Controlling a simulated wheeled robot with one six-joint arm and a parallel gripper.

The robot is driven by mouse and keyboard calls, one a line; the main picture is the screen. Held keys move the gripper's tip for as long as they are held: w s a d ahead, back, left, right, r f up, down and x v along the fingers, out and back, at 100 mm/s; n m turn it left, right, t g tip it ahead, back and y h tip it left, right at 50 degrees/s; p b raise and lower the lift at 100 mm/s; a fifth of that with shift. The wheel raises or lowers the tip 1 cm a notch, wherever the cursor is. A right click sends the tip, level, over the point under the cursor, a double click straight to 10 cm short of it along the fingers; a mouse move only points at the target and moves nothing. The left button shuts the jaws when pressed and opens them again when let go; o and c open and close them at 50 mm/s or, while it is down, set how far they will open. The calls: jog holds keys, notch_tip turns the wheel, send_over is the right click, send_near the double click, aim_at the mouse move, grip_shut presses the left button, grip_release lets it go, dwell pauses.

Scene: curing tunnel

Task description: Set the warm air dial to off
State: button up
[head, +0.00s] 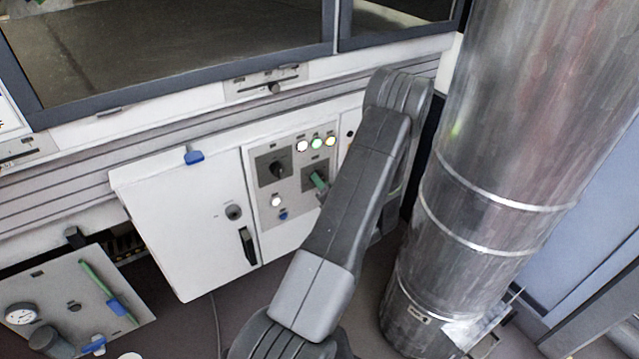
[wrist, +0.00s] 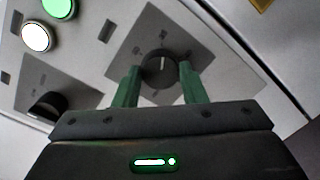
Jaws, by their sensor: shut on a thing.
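A round dark dial (wrist: 157,70) with a white pointer line sits on a grey plate in the wrist view. The line points roughly up in that picture. My gripper (wrist: 160,76) has its two green fingers on either side of the dial, shut on it. In the head view my gripper (head: 319,182) is at the right plate of the control panel (head: 290,238), with green finger showing. The dial itself is hidden there behind my gripper and arm. No lettering is readable.
A second dark knob (head: 278,169) sits on the plate to the left; it also shows in the wrist view (wrist: 46,106). Lit lamps (head: 317,143) are above. A white cabinet door (head: 190,225) is left of the panel. A large metal duct (head: 470,190) stands close on the right.

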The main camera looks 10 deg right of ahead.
jog(key=shift+n+b, duration=0.5)
jog(key=shift+b, duration=0.05)
jog(key=shift+w+d+r+m+g+y+b, duration=0.15)
jog(key=shift+m+y+b, duration=0.45)
jog(key=shift+m+b, duration=3.65)
jog(key=shift+a+f+m+g+y+b, duration=0.15)
jog(key=shift+m+y+b, duration=0.75)
jog(key=shift+m, duration=6.4)
jog(key=shift+w+d+r+m+g+y+b, duration=0.1)
jog(key=shift+r+m+g+y+b, duration=0.15)
jog(key=shift+m+b, duration=4.15)
jog(key=m+p, duration=0.2)
jog(key=shift+f+m+p, duration=0.1)
jog(key=shift+m+p, duration=0.15)
jog(key=shift+p, duration=0.15)
